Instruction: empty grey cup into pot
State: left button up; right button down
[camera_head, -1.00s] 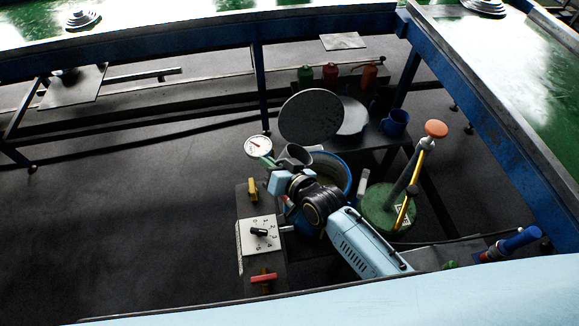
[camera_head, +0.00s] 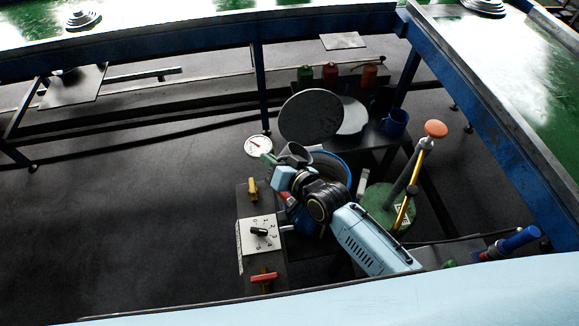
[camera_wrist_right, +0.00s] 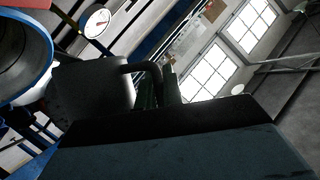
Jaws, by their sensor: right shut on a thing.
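My right gripper (camera_head: 272,161) is shut on the cup's handle. In the right wrist view the cup (camera_wrist_right: 92,88) hangs beside the fingers, its handle (camera_wrist_right: 148,68) between them; its mouth and contents are hidden there. The pot (camera_wrist_right: 28,45) also shows at the left edge of that view. My right arm covers much of the pot, and I cannot tell whether anything is pouring. My left gripper is not in view.
A round lid (camera_head: 311,115) stands raised behind the pot. A dial gauge (camera_head: 258,146) is left of the cup, above a control panel (camera_head: 259,233) with knobs. A green cylinder (camera_head: 383,208) stands right. A blue mug (camera_head: 395,122) and several bottles are behind.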

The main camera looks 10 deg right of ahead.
jog(key=shift+d+r, duration=0.1)
jog(key=shift+r, duration=0.1)
dwell(0.5)
jog(key=shift+r+m, duration=0.25)
jog(key=shift+m, duration=0.05)
jog(key=shift+w+d+r+y, duration=0.1)
jog(key=shift+d+y, duration=0.05)
jog(key=shift+y, duration=0.15)
jog(key=shift+d+r+m, duration=0.1)
jog(key=shift+r+m, duration=0.15)
jog(key=shift+m, duration=0.05)
jog(key=shift+d+r, duration=0.1)
jog(key=shift+r, duration=0.05)
dwell(1.2)
jog(key=shift+w+r+m+y, duration=0.1)
jog(key=shift+r+m+y, duration=0.1)
jog(key=shift+m+y, duration=0.1)
jog(key=shift+w+d+r+m+b, duration=0.1)
jog(key=shift+d+r+m+b, duration=0.3)
jog(key=shift+b, duration=0.1)
dwell(2.4)
jog(key=shift+d+r+y, duration=0.15)
jog(key=shift+r+y, duration=0.05)
jog(key=shift+y, duration=0.1)
